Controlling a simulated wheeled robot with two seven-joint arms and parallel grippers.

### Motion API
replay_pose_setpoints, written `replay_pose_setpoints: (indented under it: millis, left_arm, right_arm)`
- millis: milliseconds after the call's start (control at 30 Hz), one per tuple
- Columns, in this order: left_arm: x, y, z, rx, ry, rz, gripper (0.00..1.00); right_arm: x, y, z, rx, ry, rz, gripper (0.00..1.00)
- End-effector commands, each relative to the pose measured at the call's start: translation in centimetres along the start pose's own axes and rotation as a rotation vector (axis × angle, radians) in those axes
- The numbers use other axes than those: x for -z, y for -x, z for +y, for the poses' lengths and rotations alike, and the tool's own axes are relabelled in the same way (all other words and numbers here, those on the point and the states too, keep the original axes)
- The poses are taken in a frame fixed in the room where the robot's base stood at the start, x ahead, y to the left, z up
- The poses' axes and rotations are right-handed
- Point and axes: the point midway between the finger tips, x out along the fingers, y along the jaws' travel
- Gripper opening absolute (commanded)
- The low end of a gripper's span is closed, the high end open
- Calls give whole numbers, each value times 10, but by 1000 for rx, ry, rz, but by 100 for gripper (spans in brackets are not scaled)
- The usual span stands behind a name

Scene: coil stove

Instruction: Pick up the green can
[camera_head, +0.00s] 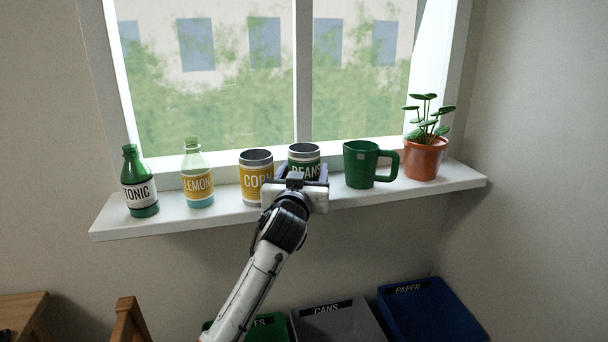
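The green can (304,155), an open-topped tin with a dark green label reading BEANS, is on or just above the white window sill; its lower part is hidden behind my gripper. My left gripper (303,173) is in front of it, with a fingertip at each side of the can. I cannot tell whether the fingers press on the can or stand a little apart from it. My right gripper is not in view.
On the sill (255,220), a yellow CORN can (257,180) stands close left of the gripper and a green mug (360,165) to the right. A LEMON bottle (197,180), a TONIC bottle (138,185) and a potted plant (425,158) stand further out. Bins (425,310) are below.

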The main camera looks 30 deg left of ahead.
Motion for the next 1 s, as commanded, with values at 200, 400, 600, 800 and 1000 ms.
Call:
replay_pose_setpoints:
  millis: [200,400,600,800,1000]
  left_arm:
    - [0,0,0,0,0,0,30]
    - [0,0,0,-1,0,0,30]
    - [20,0,0,0,3,5,30]
    - [62,0,0,-1,3,7,30]
    - [92,0,0,-1,2,3,30]
  right_arm:
    - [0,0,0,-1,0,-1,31]
    - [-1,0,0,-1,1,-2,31]
    - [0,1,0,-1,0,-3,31]
    - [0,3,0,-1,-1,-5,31]
    - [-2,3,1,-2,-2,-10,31]
